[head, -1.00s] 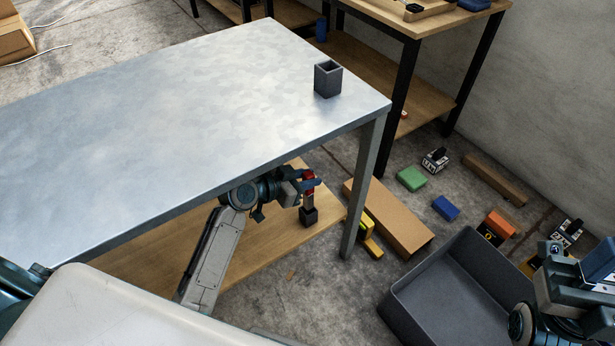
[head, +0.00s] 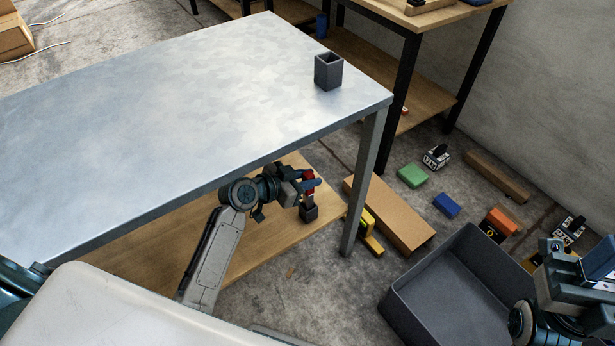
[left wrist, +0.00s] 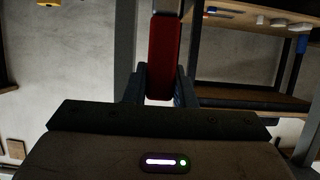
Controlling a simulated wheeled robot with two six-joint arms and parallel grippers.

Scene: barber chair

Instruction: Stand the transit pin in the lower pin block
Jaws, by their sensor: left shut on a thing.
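The transit pin has a red grip (head: 309,177). The red grip also shows upright between the fingers in the left wrist view (left wrist: 164,55). My left gripper (head: 308,187) is shut on it, below the tabletop's front edge. A small dark block (head: 309,213), which looks like the lower pin block, stands on the wooden lower shelf directly under the gripper. The pin's lower end is hidden by the fingers and block; I cannot tell how deep it sits. My right gripper (head: 585,272) is at the right edge, partly cut off, its jaws unclear.
A dark open-topped block (head: 328,72) stands on the metal table (head: 180,110). The table leg (head: 364,185) is close right of my left gripper. A cardboard box (head: 390,215), a grey bin (head: 450,285) and several coloured blocks are on the floor.

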